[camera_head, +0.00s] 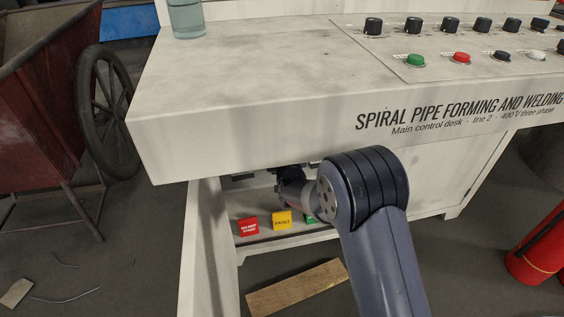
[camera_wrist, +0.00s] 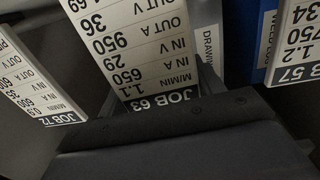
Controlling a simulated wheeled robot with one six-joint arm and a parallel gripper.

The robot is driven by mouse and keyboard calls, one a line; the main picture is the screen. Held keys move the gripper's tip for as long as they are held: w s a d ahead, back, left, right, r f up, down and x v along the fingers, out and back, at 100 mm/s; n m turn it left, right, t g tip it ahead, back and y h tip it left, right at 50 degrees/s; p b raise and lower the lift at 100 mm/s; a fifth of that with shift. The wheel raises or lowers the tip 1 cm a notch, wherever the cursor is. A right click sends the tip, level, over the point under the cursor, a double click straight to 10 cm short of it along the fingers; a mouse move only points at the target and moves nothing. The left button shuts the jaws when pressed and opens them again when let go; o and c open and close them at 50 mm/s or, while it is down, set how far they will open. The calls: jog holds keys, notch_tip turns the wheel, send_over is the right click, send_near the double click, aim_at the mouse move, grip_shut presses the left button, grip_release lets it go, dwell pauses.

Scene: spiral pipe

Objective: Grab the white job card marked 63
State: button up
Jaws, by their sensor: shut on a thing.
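The white job card marked JOB 63 (camera_wrist: 150,45) is at the upper middle of the wrist view, with its print upside down. My gripper (camera_wrist: 165,100) is shut on this card; its dark body fills the bottom of that view and the fingertips are mostly hidden. In the head view my gripper (camera_head: 285,185) is under the front edge of the desk, and the card cannot be made out there. White cards marked JOB 72 (camera_wrist: 35,85) and JOB 57 (camera_wrist: 297,45) are to the left and right, apart from my gripper.
The desk top (camera_head: 250,70) overhangs my arm. Red (camera_head: 248,227), yellow (camera_head: 282,220) and green (camera_head: 311,219) blocks sit on the shelf below. A blue labelled item (camera_wrist: 265,45) is beside card 57. A plank (camera_head: 297,288) lies on the floor.

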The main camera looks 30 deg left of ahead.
jog(key=c, duration=0.6)
jog(key=shift+r, duration=0.1)
jog(key=shift+c, duration=0.2)
